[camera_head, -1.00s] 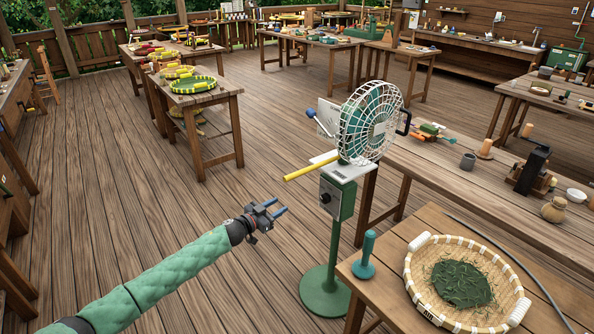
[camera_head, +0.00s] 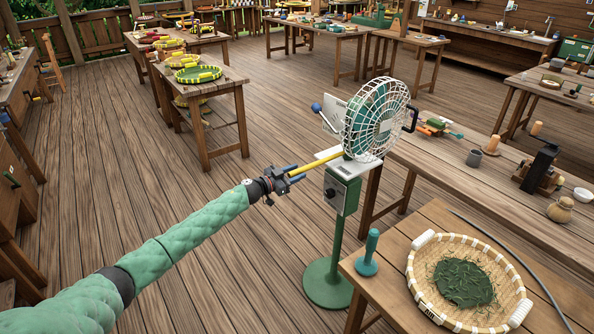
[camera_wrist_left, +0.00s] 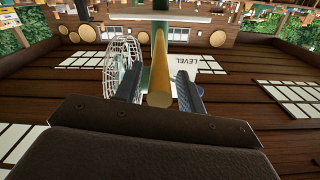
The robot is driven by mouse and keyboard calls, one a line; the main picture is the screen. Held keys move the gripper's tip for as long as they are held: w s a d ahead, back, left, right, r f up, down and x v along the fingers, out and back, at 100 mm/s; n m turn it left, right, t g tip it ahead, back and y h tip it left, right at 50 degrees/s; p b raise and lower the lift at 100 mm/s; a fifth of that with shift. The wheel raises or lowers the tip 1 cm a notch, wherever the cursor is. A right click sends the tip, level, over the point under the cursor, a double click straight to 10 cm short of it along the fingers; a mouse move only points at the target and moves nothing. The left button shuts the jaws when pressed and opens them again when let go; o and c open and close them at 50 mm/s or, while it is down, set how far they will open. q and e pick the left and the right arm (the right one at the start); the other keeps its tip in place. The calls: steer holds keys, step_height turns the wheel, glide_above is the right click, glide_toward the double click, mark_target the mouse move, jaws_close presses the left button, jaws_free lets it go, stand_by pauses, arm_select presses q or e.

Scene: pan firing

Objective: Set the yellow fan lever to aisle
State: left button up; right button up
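The yellow fan lever (camera_head: 322,164) sticks out to the left from the fan stand, below the caged green fan (camera_head: 376,118). In the left wrist view the lever (camera_wrist_left: 158,72) runs away from me between my fingers, its round end facing the camera. My left gripper (camera_head: 296,172) is at the lever's free end. In the wrist view its two fingers (camera_wrist_left: 159,90) are apart, one on each side of the lever, with visible gaps. A white plate marked "LEVEL" (camera_wrist_left: 198,62) lies beyond the lever. An aisle mark cannot be made out. My right gripper is not visible.
The fan stands on a green post with a round base (camera_head: 328,285). A table with a woven basket (camera_head: 424,288) and a teal peg-like tool (camera_head: 369,252) is close at the right. Open wooden floor lies to the left.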

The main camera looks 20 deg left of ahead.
arm_select(q)
steer(key=shift+w+d, duration=0.3)
steer(key=shift+w, duration=0.1)
jaws_close()
